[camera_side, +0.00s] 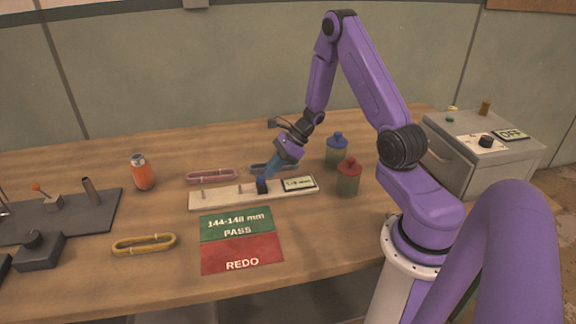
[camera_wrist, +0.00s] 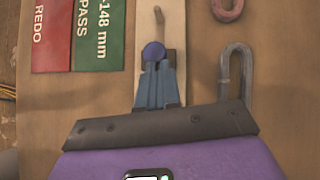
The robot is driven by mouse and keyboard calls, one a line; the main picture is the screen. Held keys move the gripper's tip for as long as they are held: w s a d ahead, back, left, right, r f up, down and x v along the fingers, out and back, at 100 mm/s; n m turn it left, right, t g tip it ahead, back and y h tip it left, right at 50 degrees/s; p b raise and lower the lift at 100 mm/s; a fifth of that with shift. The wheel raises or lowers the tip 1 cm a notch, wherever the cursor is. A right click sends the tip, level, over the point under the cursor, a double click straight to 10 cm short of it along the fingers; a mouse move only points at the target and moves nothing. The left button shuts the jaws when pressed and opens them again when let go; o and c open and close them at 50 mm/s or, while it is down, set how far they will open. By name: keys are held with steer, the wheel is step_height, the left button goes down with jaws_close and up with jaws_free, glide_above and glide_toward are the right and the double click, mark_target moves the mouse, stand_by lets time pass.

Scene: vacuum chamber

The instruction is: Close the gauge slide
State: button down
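The gauge (camera_side: 225,196) is a long pale bar lying on the table, with small upright pegs and a lit display (camera_side: 299,184) at its right end. Its dark blue slide (camera_side: 262,186) stands on the bar just left of the display. In the wrist view the slide's round blue knob (camera_wrist: 153,51) shows just past my fingertips, with one peg (camera_wrist: 158,17) beyond it. My gripper (camera_side: 268,175) is low over the bar at the slide, tilted. Its blue fingers (camera_wrist: 158,72) look closed side by side behind the knob. Whether they touch it, I cannot tell.
A green and red PASS/REDO card (camera_side: 240,240) lies in front of the gauge. Pink (camera_side: 211,177) and grey-blue (camera_side: 273,168) loops lie behind it, a yellow loop (camera_side: 144,244) to the left. Blue-lidded (camera_side: 337,152) and red-lidded (camera_side: 348,178) jars stand right. An orange jar (camera_side: 142,173) stands left.

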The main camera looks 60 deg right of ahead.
steer(key=shift+s, duration=0.15)
steer(key=d, duration=0.1)
steer(key=s+d+r, duration=0.1)
steer(key=s+d, duration=0.1)
steer(key=shift+s+d+r, duration=0.15)
steer(key=shift+d+r, duration=0.1)
steer(key=shift+d, duration=0.15)
steer(key=v, duration=0.8)
steer(key=s+a+r+n+g+h, duration=0.1)
steer(key=s+a+r+n+g, duration=0.25)
steer(key=a+n, duration=0.6)
steer(key=s+a+r+n+g+h, duration=0.1)
steer(key=s+a+r+n+g, duration=0.2)
steer(key=a+n, duration=0.65)
steer(key=s+a+r+n+t+h, duration=0.1)
steer(key=s+a+n+h, duration=0.1)
steer(key=s+n, duration=0.6)
steer(key=s+a+r+n+h, duration=0.2)
steer(key=s+a+n, duration=0.3)
steer(key=s+n, duration=0.3)
steer(key=n, duration=0.2)
steer(key=shift+a+n+t, duration=0.2)
steer(key=shift+n+t, duration=0.15)
steer(key=shift+n, duration=0.05)
